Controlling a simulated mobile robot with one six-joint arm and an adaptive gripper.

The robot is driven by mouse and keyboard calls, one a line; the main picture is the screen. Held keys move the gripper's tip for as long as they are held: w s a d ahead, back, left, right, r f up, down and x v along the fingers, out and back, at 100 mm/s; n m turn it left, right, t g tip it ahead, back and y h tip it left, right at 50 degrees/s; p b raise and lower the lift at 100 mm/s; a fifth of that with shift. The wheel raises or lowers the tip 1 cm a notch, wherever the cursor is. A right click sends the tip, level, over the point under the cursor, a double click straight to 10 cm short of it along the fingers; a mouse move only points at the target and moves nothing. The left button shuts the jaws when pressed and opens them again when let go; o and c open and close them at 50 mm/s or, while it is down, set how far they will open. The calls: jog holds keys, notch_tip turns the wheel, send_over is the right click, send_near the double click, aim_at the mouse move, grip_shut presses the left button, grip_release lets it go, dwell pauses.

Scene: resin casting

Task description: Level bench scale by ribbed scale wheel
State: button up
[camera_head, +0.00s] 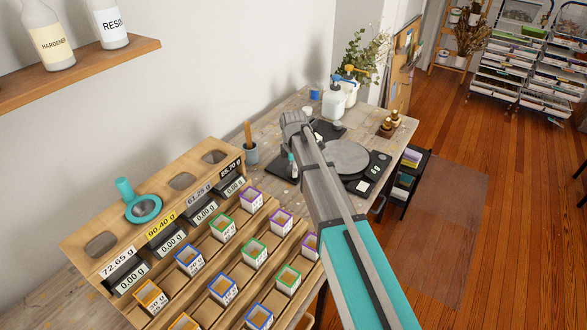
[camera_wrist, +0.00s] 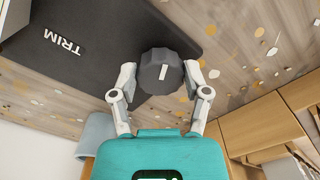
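The ribbed scale wheel (camera_wrist: 160,72) is a dark grey knob with a white mark on its face, at the edge of a black panel (camera_wrist: 90,45) lettered TRIM in the wrist view. My gripper (camera_wrist: 161,75) has one finger on each side of the wheel, and both fingertips appear to touch its rim. In the head view a bench scale with a round grey plate (camera_head: 347,157) and a dark body (camera_head: 376,172) sits on the bench, partly hidden behind my arm. The wheel and my fingertips cannot be made out there.
A wooden rack (camera_head: 83,243) with displays and several small coloured-rim boxes fills the near bench. A grey cup (camera_head: 251,153) with a stick and white bottles (camera_head: 334,102) stand behind. A shelf (camera_head: 85,72) holds hardener and resin bottles.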

jog(key=c, duration=0.5)
jog(key=shift+m, duration=0.4)
jog(key=m, duration=0.3)
jog(key=shift+s+m, duration=0.1)
jog(key=shift+m, duration=0.2)
jog(key=m, duration=0.3)
jog(key=shift+m, duration=0.3)
jog(key=m, duration=0.6)
jog(key=shift+s+a, duration=0.1)
jog(key=shift+s, duration=0.05)
jog(key=m, duration=0.6)
jog(key=shift+m, duration=0.3)
